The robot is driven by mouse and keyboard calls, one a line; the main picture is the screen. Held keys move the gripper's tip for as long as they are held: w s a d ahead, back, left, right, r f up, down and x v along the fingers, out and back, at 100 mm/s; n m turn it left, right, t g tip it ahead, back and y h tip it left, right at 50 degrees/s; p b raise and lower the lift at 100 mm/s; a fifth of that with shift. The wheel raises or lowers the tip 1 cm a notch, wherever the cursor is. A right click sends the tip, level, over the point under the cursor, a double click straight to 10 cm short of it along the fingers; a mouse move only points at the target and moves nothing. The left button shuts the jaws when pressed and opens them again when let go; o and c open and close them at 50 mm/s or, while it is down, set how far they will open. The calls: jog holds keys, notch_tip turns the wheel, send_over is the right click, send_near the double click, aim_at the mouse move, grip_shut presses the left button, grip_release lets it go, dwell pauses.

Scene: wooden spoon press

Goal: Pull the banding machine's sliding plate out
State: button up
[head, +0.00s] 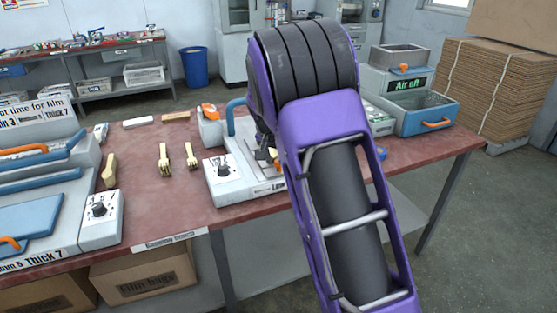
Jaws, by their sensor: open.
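The grey machine with a dial and a blue handle, which looks like the banding machine (222,187), stands on the red bench in the middle of the head view. My purple arm covers its right side. A flat plate (259,172) shows on its top, partly hidden, so I cannot tell how far it is slid. A dark tip of my gripper (264,155) shows just left of the arm, above the machine top, beside a small orange part. The gripper is open. Most of it is hidden, and I cannot tell whether it touches anything.
Wooden forks (178,157) and a wooden piece (109,171) lie left of the machine. A film machine (45,210) fills the bench's left end. A blue-grey box (424,112) and an "Air off" display (408,85) stand at the right. Stacked cardboard (500,90) is beyond.

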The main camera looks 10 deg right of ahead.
jog(key=shift+r, duration=0.1)
jog(key=p+v, duration=0.2)
jog(key=v, duration=1.5)
jog(key=shift+s, duration=0.2)
jog(key=shift+a, duration=0.1)
